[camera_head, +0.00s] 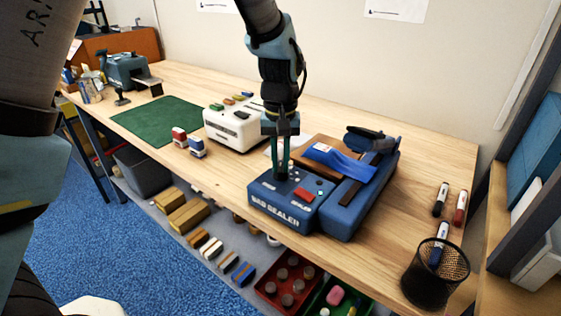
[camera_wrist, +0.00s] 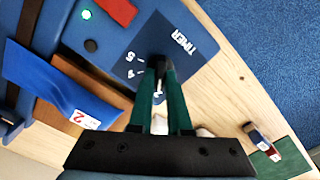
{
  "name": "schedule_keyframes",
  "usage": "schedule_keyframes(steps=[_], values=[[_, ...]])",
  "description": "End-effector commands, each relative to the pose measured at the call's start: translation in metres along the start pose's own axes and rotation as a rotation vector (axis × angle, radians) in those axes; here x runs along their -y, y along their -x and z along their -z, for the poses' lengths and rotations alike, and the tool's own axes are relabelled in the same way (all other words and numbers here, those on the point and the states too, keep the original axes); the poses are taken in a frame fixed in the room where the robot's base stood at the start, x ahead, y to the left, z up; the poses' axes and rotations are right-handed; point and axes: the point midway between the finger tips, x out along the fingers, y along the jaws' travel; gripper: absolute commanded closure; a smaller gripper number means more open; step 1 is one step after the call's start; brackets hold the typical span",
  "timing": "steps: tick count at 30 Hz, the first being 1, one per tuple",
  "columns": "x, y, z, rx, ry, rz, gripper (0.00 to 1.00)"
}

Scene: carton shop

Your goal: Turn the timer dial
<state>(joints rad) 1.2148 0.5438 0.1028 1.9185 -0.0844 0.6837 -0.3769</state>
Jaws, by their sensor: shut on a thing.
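The blue bag sealer (camera_head: 282,208) stands on the wooden bench, with a front panel bearing a red part, a lit green light and white lettering. My gripper (camera_head: 281,172) points down at the panel's left part, its two green fingers close together. In the wrist view the fingers (camera_wrist: 163,75) are shut on the dark timer dial (camera_wrist: 158,65). The word TIMER (camera_wrist: 181,43) and scale numbers, of which 4 and 5 show, surround it. The fingers hide much of the dial, and I cannot tell where it points.
A white machine (camera_head: 232,128) stands to the left, with two small boxes near a green mat (camera_head: 158,121). A mesh pen cup (camera_head: 435,274) and markers are at right.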

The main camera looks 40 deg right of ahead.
Motion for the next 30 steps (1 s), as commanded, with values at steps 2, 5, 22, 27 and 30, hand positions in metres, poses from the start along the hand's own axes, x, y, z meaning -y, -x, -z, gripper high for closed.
schedule_keyframes(steps=[2, 5, 22, 27, 30], values=[[0.000, 0.001, 0.001, -0.003, 0.000, -0.001, 1.00], [0.000, 0.001, 0.001, -0.003, -0.001, -0.001, 1.00], [0.000, 0.003, 0.001, -0.002, -0.002, -0.001, 0.54], [-0.001, 0.023, 0.001, -0.005, -0.001, -0.002, 0.54], [-0.001, 0.043, 0.001, -0.006, -0.001, -0.004, 0.54]])
